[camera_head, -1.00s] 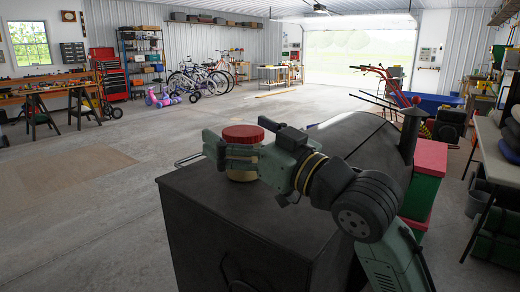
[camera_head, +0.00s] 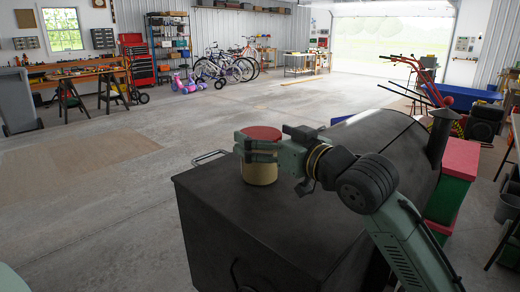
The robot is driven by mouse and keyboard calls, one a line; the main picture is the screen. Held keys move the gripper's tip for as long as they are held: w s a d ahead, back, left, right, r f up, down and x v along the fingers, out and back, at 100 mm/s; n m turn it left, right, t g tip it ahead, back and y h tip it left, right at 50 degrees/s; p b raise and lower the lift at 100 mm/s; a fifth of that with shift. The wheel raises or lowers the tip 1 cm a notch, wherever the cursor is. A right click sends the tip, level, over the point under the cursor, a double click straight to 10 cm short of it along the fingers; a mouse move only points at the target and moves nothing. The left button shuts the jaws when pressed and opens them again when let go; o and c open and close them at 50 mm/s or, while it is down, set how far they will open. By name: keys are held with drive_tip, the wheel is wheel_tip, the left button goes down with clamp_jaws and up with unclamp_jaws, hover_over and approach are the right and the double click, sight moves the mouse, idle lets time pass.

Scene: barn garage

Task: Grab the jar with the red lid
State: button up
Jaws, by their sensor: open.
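The jar (camera_head: 260,173) with a red lid (camera_head: 262,133) stands upright on the flat black top of a smoker-like metal box (camera_head: 225,205). Its body is tan. My gripper (camera_head: 256,147) is at the jar's upper part, just below the lid, with its green fingers reaching around the jar from the right. The fingers are open; whether they touch the jar I cannot tell. The far side of the jar is hidden.
The black box has a handle (camera_head: 210,156) on its left edge and a chimney (camera_head: 442,130) at right. Red and green boxes (camera_head: 455,175) stand behind it at right. The concrete floor (camera_head: 110,200) at left is largely clear.

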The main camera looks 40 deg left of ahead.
drive_tip(key=shift+w+a, duration=0.2)
drive_tip(key=shift+a, duration=0.5)
drive_tip(key=shift+c, duration=0.4)
drive_tip(key=c, duration=1.7)
drive_tip(key=shift+c, duration=0.5)
drive_tip(key=shift+r, duration=0.1)
